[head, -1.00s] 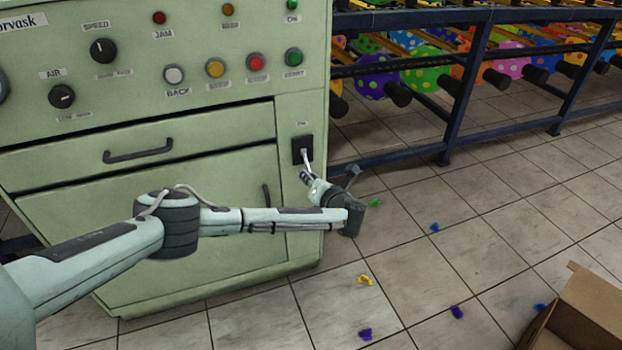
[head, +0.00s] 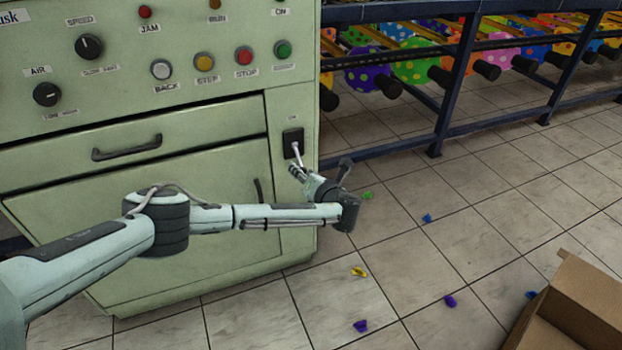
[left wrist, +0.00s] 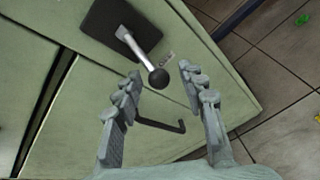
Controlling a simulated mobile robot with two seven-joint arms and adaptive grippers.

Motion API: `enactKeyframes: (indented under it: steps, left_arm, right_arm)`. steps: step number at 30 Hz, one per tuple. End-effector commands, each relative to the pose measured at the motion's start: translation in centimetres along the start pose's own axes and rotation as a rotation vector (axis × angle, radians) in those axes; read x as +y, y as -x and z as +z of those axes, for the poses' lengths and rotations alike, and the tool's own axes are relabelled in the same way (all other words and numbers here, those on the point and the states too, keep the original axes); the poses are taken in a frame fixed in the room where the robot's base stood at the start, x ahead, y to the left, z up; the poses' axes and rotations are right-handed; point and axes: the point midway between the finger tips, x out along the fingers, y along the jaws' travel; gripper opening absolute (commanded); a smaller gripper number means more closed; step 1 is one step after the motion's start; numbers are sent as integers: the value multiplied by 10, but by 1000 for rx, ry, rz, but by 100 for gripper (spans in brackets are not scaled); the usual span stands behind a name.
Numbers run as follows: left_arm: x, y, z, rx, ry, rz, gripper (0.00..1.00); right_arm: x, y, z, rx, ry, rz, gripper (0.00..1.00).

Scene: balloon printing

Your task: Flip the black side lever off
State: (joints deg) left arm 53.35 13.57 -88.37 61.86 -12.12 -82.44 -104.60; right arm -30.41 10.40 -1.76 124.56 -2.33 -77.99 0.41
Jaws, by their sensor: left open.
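The side lever is a pale metal rod on a black plate (head: 292,143) on the right part of the green cabinet's front. In the left wrist view the lever (left wrist: 143,52) ends in a black ball knob (left wrist: 159,78) and sticks out from its plate (left wrist: 112,25). My left gripper (head: 299,171) is just below the plate in the head view. In the left wrist view my left gripper (left wrist: 160,82) is open, its two fingers apart, with the knob near the gap between their tips. I cannot tell whether a finger touches it. My right gripper is not in view.
The green cabinet (head: 200,275) carries knobs, buttons and a drawer handle (head: 127,148). A dark blue rack (head: 455,85) with dotted balloons stands at the right. A cardboard box (head: 590,300) and several deflated balloons lie on the tiled floor.

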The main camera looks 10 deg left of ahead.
Motion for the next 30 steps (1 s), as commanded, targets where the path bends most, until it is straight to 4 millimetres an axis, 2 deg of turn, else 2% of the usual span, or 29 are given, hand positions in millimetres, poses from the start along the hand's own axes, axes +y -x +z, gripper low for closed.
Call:
enactKeyframes:
  steps: [9, 15, 21, 30]
  left_arm:
    - [-1, 66, 0, -1, 1, -5, 41]
    - [-1, 98, 0, 0, 1, -3, 41]
    - [0, 110, 0, -1, 1, -1, 41]
    - [0, 110, 0, 0, 0, 0, 41]
  right_arm:
    - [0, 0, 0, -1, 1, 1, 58]
    - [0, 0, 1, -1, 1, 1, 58]
    - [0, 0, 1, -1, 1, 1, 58]
    - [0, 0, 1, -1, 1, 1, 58]
